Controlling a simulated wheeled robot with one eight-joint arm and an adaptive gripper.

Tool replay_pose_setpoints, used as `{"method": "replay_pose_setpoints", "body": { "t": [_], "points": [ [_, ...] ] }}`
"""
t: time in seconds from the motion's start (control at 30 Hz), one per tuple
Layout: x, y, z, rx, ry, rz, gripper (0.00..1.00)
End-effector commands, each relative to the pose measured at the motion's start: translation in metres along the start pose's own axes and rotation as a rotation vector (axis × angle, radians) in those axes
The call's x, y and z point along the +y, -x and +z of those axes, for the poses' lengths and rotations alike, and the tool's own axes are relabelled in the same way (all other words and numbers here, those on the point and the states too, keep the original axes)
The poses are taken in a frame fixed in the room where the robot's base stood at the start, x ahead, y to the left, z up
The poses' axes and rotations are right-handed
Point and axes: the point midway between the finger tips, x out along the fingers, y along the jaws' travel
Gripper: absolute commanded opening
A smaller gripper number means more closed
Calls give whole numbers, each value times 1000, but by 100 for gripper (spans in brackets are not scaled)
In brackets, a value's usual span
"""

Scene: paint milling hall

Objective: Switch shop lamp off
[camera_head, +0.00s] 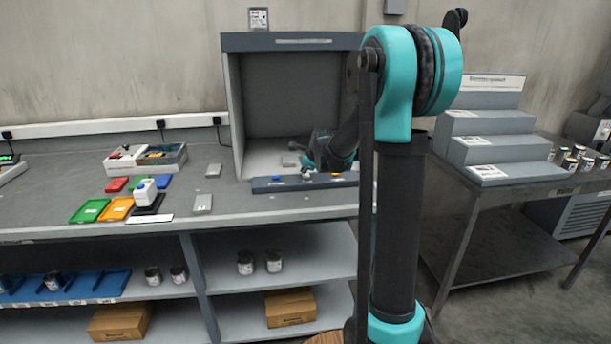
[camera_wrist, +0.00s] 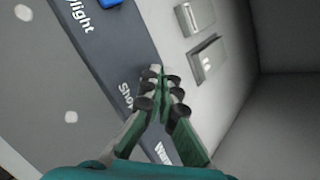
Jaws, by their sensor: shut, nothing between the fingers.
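A dark control strip (camera_head: 262,187) runs along the front of a grey viewing booth (camera_head: 291,41). It carries a blue button (camera_head: 277,178) and a yellow one (camera_head: 336,175). In the wrist view, the strip (camera_wrist: 98,52) shows the blue button (camera_wrist: 107,2) by a label ending "ylight", then a label beginning "Sho" and a partly covered one beginning "Wa". My gripper (camera_wrist: 157,78) is shut and empty, its fingertips over the strip's edge beside the "Sho" label. Any control there is hidden by the fingers; I cannot tell whether they touch it. The gripper also shows in the head view (camera_head: 308,162).
Two small grey pieces (camera_wrist: 207,58) lie on the booth floor near the fingertips. A grey stepped stand (camera_head: 480,135) is at right.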

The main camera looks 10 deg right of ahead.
Motion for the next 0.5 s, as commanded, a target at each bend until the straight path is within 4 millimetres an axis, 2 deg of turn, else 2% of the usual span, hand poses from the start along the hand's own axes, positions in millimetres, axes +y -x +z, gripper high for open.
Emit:
{"method": "replay_pose_setpoints", "body": {
  "t": [0.5],
  "points": [
    [-6, 9, 6, 0, 0, 0, 0]
  ]
}}
